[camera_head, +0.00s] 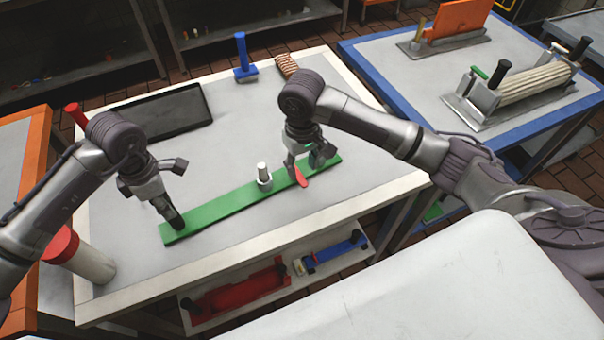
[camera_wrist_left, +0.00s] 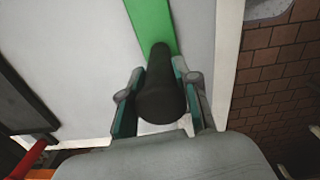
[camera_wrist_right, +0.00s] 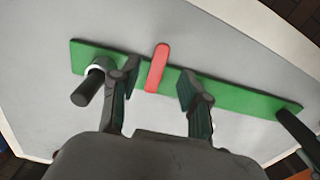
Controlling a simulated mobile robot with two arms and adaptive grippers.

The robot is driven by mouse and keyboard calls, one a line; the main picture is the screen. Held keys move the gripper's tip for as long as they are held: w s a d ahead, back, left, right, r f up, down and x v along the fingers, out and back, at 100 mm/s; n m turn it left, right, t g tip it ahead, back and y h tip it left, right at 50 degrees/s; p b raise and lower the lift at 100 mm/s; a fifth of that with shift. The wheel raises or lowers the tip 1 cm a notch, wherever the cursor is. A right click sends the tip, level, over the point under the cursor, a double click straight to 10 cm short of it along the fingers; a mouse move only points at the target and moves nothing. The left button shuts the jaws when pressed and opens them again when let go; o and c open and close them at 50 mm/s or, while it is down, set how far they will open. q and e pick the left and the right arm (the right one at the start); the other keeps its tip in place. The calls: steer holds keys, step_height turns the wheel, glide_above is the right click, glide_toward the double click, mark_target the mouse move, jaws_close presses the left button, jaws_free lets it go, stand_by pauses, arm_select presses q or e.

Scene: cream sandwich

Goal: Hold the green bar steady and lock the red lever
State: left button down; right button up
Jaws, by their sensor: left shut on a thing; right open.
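The green bar (camera_head: 222,204) lies flat across the table. My left gripper (camera_head: 172,212) is shut on the black handle standing at the bar's left end; the handle (camera_wrist_left: 158,92) shows between its fingers in the left wrist view, with the green bar (camera_wrist_left: 150,22) beyond. The red lever (camera_head: 301,176) is near the bar's right end. My right gripper (camera_head: 308,165) is open above it. In the right wrist view, the red lever (camera_wrist_right: 158,68) lies crosswise over the green bar (camera_wrist_right: 240,98), between the open fingers. A black knob with a white collar (camera_wrist_right: 88,86) stands left of it.
A white post (camera_head: 264,176) stands by the bar's middle. A black tray (camera_head: 165,112), a blue-handled tool (camera_head: 243,62) and a brown ribbed block (camera_head: 287,66) lie at the back. A white cylinder with a red top (camera_head: 80,255) stands front left. The table (camera_head: 250,245) is clear in front.

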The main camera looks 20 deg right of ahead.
mark_target(302, 180)
steer(key=shift+f, duration=2.15)
steer(key=shift+c, duration=0.4)
jaws_close()
